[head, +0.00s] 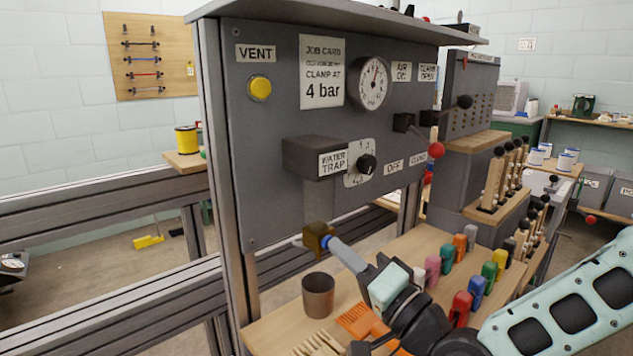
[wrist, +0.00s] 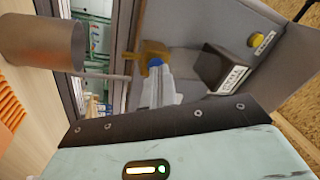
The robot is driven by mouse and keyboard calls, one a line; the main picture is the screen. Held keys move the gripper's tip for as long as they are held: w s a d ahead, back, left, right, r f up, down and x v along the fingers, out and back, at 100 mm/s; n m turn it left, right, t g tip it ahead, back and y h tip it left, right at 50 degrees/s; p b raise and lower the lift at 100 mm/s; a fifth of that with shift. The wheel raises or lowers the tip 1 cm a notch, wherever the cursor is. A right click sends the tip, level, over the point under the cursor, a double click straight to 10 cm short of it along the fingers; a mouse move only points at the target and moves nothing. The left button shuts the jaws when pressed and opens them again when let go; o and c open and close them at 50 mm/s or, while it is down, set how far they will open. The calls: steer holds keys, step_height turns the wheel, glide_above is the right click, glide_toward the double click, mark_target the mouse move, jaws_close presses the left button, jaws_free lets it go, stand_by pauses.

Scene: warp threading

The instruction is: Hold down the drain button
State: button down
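The grey panel (head: 285,100) carries a dark box (head: 312,157) labelled WATER TRAP; the box also shows in the wrist view (wrist: 222,68). No button labelled drain can be read; a yellow round button (head: 260,88) sits under the VENT label. My gripper (head: 345,252) is low in front of the panel, below the box. A pale grey-blue shaft with a blue band extends from it to an amber-brown piece (head: 318,238), also at the shaft's end in the wrist view (wrist: 155,52). I cannot tell whether they touch, or whether the fingers are open or shut.
A brown cup (head: 318,295) stands on the wooden bench close below the amber piece. An orange comb (head: 362,322) and several coloured clips (head: 461,308) lie near my arm. A red-knobbed lever (head: 436,151) and wooden levers (head: 495,180) stand to the right.

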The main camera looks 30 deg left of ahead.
steer(key=s+d, duration=0.2)
steer(key=d, duration=0.4)
steer(key=shift+s+d, duration=0.25)
steer(key=shift+s, duration=0.1)
stand_by(0.6)
